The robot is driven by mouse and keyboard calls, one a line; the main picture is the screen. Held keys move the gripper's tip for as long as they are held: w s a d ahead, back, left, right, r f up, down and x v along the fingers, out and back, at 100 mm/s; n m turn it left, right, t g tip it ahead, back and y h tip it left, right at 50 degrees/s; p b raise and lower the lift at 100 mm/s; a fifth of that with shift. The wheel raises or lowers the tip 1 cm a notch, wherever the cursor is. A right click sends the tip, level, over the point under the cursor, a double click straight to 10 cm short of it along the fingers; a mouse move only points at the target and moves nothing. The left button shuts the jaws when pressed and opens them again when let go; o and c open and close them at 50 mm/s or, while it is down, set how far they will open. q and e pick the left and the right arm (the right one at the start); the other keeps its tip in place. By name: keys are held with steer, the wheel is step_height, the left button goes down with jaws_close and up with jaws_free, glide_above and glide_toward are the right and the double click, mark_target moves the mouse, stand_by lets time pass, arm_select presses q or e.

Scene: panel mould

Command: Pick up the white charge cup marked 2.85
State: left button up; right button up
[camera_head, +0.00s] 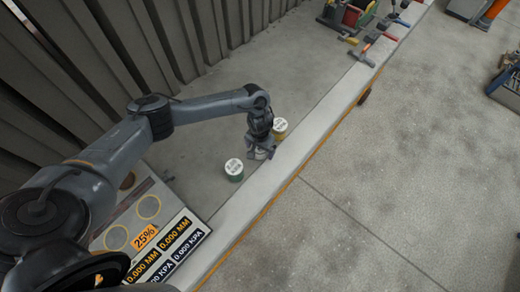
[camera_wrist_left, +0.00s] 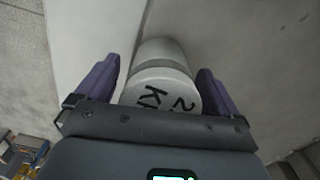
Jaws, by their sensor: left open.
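A white cup (camera_wrist_left: 162,88) with a pale top stands between the fingers of my left gripper (camera_wrist_left: 158,70) in the left wrist view. Dark marks on its top read in part "2" and "K"; the rest is cut off by the gripper body. The fingers are open, one on each side, with a visible gap at least on the right. In the head view my left gripper (camera_head: 261,153) points down over this cup, which is mostly hidden there. My right gripper is not in view.
A panel with readouts (camera_head: 160,245) lies at front left. Hand tools (camera_head: 368,45) lie on the ledge at the back.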

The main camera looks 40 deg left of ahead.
arm_select(q)
steer(key=shift+f, duration=0.6)
steer(key=shift+c, duration=0.4)
steer(key=c, duration=1.3)
steer(key=shift+r, duration=0.1)
